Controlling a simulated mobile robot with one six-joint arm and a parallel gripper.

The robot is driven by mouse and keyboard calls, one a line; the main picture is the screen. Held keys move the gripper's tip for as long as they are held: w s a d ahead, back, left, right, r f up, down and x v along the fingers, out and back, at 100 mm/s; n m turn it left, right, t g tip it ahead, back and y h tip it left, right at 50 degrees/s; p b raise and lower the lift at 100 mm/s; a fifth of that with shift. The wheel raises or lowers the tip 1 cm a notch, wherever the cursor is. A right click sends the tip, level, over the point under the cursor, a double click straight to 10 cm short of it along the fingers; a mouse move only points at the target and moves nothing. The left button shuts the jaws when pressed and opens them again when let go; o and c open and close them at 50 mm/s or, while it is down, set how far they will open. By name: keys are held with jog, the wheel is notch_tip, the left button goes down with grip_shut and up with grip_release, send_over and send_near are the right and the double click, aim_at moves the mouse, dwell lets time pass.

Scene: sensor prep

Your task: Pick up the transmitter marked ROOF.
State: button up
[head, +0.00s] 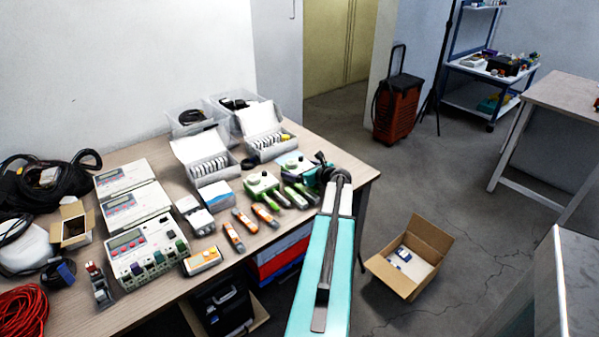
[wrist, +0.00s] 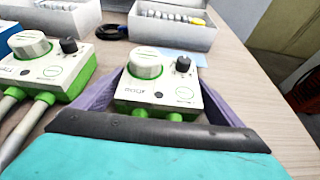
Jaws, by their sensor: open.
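A white box-shaped transmitter with a green base, a large round white knob and a small black knob (wrist: 150,85) sits on the table between my jaws in the wrist view. Its small lettering is upside down and appears to read ROOF. My gripper (wrist: 165,88) is open, with one dark purple finger on each side of it; I cannot tell if they touch it. A second, similar transmitter (wrist: 40,62) stands to the left; its marking is too small to read. In the head view my gripper (head: 323,174) is over the table's right end, and the second transmitter (head: 262,184) is left of it.
Two open white boxes with rows of white pieces (head: 205,160) (head: 262,122) stand behind. Orange-and-white handheld devices (head: 233,237) lie in front. A grey multi-knob unit (head: 145,250) is farther left. An open cardboard box (head: 400,280) is on the floor at right.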

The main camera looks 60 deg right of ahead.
dwell(0.4)
jog(key=c, duration=1.1)
jog(key=shift+o, duration=0.2)
jog(key=shift+r, duration=0.2)
jog(key=shift+r, duration=1.55)
jog(key=s+a, duration=0.2)
jog(key=s, duration=0.2)
jog(key=s+a+r+b, duration=0.1)
jog(key=s+a, duration=0.2)
jog(key=s, duration=0.2)
jog(key=s+a+b, duration=0.1)
jog(key=s+a, duration=0.2)
jog(key=s, duration=0.2)
jog(key=shift+r, duration=0.3)
jog(key=shift+w, duration=0.1)
